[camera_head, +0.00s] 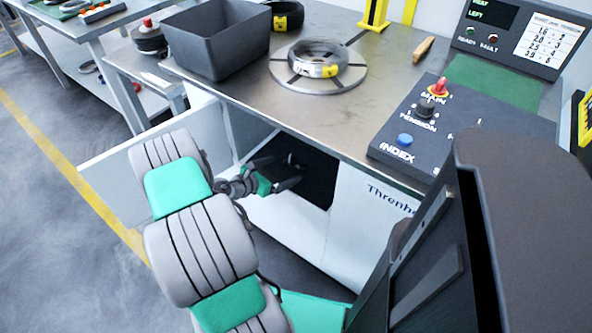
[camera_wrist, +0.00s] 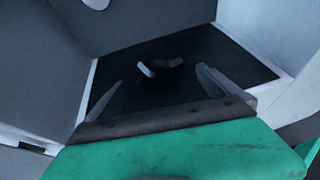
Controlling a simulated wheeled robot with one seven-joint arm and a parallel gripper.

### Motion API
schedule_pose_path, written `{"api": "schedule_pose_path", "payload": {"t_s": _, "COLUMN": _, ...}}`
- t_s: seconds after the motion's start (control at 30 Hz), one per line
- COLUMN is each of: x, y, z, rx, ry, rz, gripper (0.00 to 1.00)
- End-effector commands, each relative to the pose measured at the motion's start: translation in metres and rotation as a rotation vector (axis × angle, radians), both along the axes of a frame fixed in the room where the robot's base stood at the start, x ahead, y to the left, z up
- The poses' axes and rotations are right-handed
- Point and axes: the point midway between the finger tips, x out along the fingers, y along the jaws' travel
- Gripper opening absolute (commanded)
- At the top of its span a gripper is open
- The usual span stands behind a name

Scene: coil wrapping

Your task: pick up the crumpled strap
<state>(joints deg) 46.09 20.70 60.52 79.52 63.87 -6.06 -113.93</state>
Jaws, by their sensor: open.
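A small pale curved piece that looks like the crumpled strap (camera_wrist: 147,70) lies on the dark floor of an open cabinet, beyond my fingertips in the wrist view. A small light spot (camera_head: 292,158) in the dark cabinet opening in the head view may be the same strap. My gripper (camera_head: 277,172) reaches into the opening under the worktable. In the wrist view my gripper (camera_wrist: 163,82) is open, its two fingers spread apart with nothing between them. The strap sits ahead, roughly between the finger directions. Its full shape is too dark to tell.
The cabinet's white open door (camera_head: 160,160) stands left of my arm. The steel worktable (camera_head: 330,105) is above the opening and carries a grey bin (camera_head: 215,45), a coil on a round turntable (camera_head: 290,85) and a control panel (camera_head: 440,130). Pale walls flank the cabinet floor.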

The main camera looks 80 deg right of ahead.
Motion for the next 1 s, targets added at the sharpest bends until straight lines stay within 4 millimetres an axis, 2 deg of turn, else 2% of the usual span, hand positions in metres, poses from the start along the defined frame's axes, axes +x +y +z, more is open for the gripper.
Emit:
{"api": "schedule_pose_path", "payload": {"t_s": 0.17, "x": -0.017, "y": -0.022, "z": -0.018, "rx": 0.001, "ry": -0.003, "rz": -0.006, "gripper": 1.00}}
{"api": "schedule_pose_path", "payload": {"t_s": 0.3, "x": -0.025, "y": -0.038, "z": -0.023, "rx": 0.001, "ry": -0.004, "rz": -0.003, "gripper": 1.00}}
{"api": "schedule_pose_path", "payload": {"t_s": 0.53, "x": -0.025, "y": -0.040, "z": -0.023, "rx": 0.002, "ry": -0.005, "rz": 0.000, "gripper": 1.00}}
{"api": "schedule_pose_path", "payload": {"t_s": 1.0, "x": -0.025, "y": -0.039, "z": -0.023, "rx": 0.001, "ry": -0.006, "rz": -0.001, "gripper": 0.62}}
